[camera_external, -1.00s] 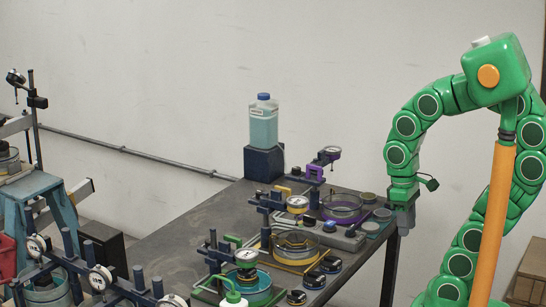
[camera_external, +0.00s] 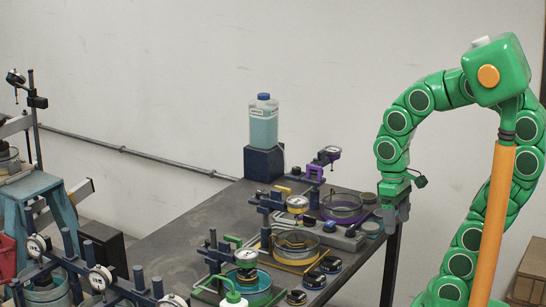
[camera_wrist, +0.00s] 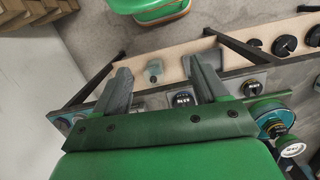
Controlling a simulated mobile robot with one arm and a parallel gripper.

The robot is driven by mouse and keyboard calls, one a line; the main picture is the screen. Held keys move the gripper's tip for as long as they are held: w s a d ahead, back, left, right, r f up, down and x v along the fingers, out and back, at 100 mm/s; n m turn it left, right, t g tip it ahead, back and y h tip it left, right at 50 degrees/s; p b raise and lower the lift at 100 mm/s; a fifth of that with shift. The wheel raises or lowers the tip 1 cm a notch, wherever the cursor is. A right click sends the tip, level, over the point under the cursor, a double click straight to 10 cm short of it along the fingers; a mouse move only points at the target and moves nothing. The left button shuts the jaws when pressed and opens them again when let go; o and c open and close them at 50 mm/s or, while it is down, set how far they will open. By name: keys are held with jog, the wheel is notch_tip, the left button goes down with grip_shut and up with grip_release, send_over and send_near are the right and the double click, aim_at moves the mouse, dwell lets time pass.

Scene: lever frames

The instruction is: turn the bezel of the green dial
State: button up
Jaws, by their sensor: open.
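The green dial (camera_external: 246,256) is a small round gauge with a pale face, on a green bracket at the near end of the bench. It stands above a teal-lined dish (camera_external: 262,290). My gripper (camera_external: 394,212) points down beyond the bench's right edge, well to the right of the dial and apart from it. In the wrist view my gripper (camera_wrist: 156,82) has its two grey fingers spread, with nothing between them touching. A pale-faced round gauge (camera_wrist: 292,149) shows at the lower right there; I cannot tell whether it is the green dial.
A gauge with a yellow band (camera_external: 297,203) and a purple gauge (camera_external: 331,152) stand farther along the bench (camera_external: 190,225). A blue-liquid jug (camera_external: 263,122) stands at the back. The bench's left middle is bare.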

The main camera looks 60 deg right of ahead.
jog(key=w+a+r+m, duration=0.3)
jog(key=w+a+m, duration=0.1)
jog(key=w, duration=0.5)
jog(key=m+t, duration=0.2)
jog(key=m, duration=0.8)
send_near(246, 253)
jog(key=shift+w, duration=0.15)
jog(key=shift+f, duration=3.95)
jog(key=c, duration=0.8)
